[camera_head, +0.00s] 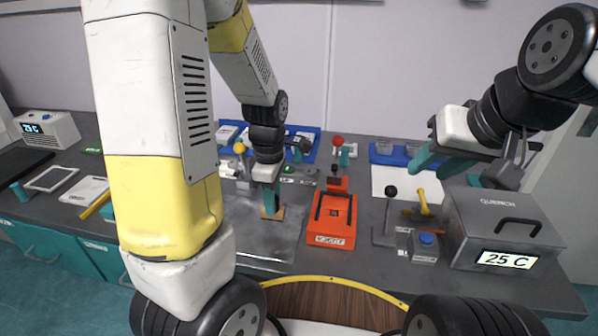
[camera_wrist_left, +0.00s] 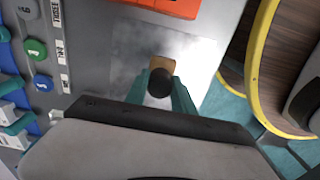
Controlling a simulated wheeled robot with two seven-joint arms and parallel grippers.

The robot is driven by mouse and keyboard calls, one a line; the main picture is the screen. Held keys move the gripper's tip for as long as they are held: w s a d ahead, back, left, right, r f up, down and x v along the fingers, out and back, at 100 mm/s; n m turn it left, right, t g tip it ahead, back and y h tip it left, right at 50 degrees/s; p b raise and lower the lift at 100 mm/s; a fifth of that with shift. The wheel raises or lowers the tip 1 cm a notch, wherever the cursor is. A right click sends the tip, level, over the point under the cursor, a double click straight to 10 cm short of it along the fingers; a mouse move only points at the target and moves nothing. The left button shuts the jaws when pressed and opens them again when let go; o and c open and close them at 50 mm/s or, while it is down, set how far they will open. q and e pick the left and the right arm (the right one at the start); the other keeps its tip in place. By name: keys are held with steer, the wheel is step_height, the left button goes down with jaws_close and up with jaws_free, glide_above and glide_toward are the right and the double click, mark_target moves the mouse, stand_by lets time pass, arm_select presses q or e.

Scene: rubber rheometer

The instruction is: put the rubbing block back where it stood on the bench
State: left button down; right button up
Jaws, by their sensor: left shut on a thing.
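The rubbing block has a tan base (camera_head: 273,213) and a dark knob; the wrist view shows both its base (camera_wrist_left: 163,64) and its knob (camera_wrist_left: 160,83). My left gripper (camera_head: 270,200) points down, with its teal fingers shut on the knob; they flank it in the wrist view (camera_wrist_left: 161,88). The block is over the shiny metal sheet (camera_head: 240,240) on the grey bench. I cannot tell whether it touches the sheet. My right gripper (camera_head: 433,166) hangs at the right above the bench, its teal fingers apart and empty.
An orange case (camera_head: 334,222) stands just right of the block. A grey quench box (camera_head: 500,230) and a small blue-buttoned box (camera_head: 424,246) are farther right. A blue tray (camera_head: 314,134) with items lies behind. Bare metal sheet surrounds the block.

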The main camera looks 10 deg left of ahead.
arm_select(q)
steer(key=w, duration=0.4)
steer(key=w+f, duration=0.1)
steer(key=w, duration=0.8)
steer(key=shift+w+a+f, duration=0.15)
steer(key=shift+w+a, duration=0.05)
steer(key=shift+w, duration=0.15)
steer(key=shift+f, duration=1.75)
steer(key=shift+f, duration=0.2)
steer(key=c, duration=1.1)
jaws_free()
steer(key=shift+o, duration=0.2)
